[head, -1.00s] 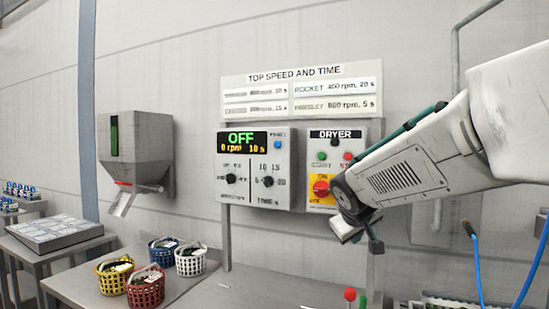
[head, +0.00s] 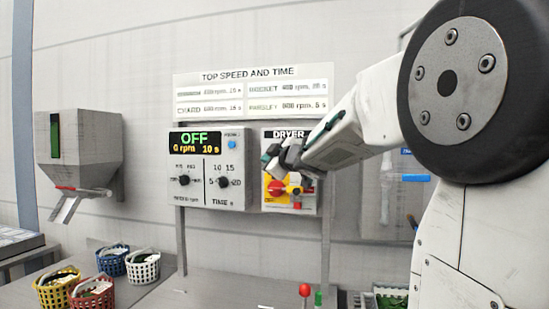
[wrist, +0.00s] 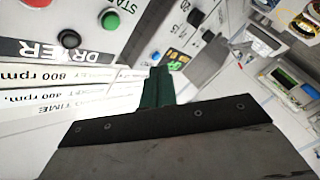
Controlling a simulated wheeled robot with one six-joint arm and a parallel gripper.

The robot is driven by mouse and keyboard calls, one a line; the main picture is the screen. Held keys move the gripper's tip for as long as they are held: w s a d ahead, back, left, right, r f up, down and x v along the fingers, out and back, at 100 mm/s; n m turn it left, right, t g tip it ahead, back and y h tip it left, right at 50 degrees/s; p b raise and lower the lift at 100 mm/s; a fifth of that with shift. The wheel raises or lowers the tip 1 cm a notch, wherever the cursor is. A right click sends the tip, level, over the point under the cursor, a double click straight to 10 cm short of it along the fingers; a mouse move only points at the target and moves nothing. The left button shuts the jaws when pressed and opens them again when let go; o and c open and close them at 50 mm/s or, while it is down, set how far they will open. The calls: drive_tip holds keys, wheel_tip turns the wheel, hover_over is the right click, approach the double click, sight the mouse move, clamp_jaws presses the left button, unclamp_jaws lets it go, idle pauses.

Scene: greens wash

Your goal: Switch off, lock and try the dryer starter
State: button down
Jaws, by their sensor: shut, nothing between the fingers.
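The dryer starter is a grey box (head: 311,203) labelled DRYER, on the panel in the head view. Its red rotary handle (head: 277,188) sits on a yellow plate; small red parts show just right of it, too small to make out. My gripper (head: 272,153) is shut and empty, in front of the upper part of the box, and hides its buttons there. In the wrist view the dark green fingers (wrist: 156,88) are together, with the DRYER label (wrist: 67,55), green START button (wrist: 110,19) and red button (wrist: 36,2) to their left. I cannot tell whether the fingers touch anything.
The speed and time panel (head: 207,140) left of the starter reads OFF, 0 rpm, 10 s. A sign (head: 252,92) hangs above. Yellow (head: 55,293), red (head: 92,300), blue and white baskets stand at the lower left.

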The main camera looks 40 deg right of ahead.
drive_tip(key=w+d, duration=0.5)
drive_tip(key=d, duration=0.2)
drive_tip(key=shift+w, duration=0.25)
idle(2.1)
drive_tip(key=shift+w+d, duration=0.2)
drive_tip(key=shift+d, duration=0.1)
drive_tip(key=shift+w+d, duration=0.3)
drive_tip(key=shift+d, duration=0.05)
idle(0.8)
drive_tip(key=shift+a, duration=0.1)
drive_tip(key=shift+s+a, duration=0.55)
drive_tip(key=shift+a, duration=0.05)
idle(0.3)
